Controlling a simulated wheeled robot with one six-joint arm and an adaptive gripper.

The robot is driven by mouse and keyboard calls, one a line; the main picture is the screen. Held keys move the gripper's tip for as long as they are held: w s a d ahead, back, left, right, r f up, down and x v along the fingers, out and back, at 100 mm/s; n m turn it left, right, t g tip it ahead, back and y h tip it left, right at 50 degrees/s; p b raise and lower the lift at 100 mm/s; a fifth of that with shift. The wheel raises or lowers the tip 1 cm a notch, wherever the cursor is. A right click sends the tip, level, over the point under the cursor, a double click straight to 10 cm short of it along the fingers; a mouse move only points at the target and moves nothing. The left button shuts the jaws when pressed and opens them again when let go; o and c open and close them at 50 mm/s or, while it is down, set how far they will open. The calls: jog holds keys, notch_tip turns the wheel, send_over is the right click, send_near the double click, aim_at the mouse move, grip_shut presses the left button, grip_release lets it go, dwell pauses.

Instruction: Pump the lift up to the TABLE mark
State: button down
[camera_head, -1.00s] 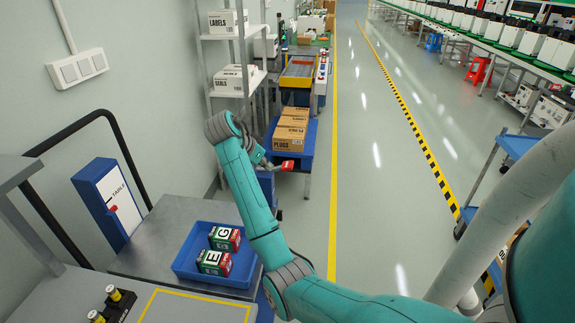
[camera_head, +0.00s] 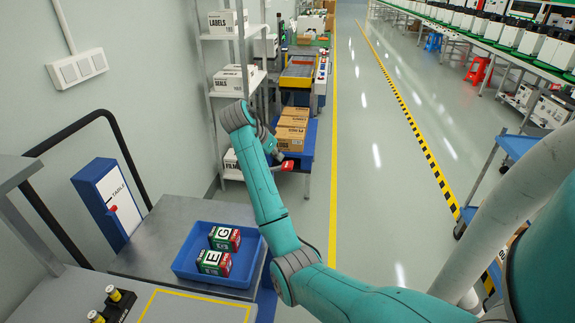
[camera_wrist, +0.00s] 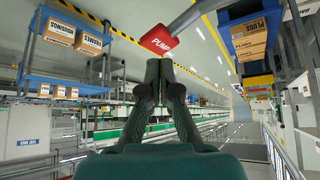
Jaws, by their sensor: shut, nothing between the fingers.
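The red PUMP pad (camera_head: 287,165) sits on the end of a grey lever. It also shows in the wrist view (camera_wrist: 160,40), beside my fingertips. My gripper (camera_wrist: 160,62) is shut and empty, its tips close to the pad; I cannot tell whether they touch. In the head view my arm mostly hides the gripper. The blue gauge post (camera_head: 98,200) carries a white scale marked TABLE (camera_head: 119,190). Its red pointer (camera_head: 113,208) stands below that word. The grey lift top (camera_head: 165,222) bears a blue tray (camera_head: 185,272) with two lettered boxes, E (camera_head: 214,262) and G (camera_head: 224,238).
A grey bench (camera_head: 60,300) with a yellow outline is in front of the lift. Beyond my arm stands a blue cart with PLUGS cartons (camera_head: 292,135). A white shelf (camera_head: 232,90) is along the left wall. The aisle (camera_head: 370,150) on the right is clear.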

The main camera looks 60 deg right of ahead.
aim_at(282, 171)
jog(key=shift+x, duration=2.3)
jog(key=shift+f, duration=2.25)
jog(key=shift+a, duration=0.1)
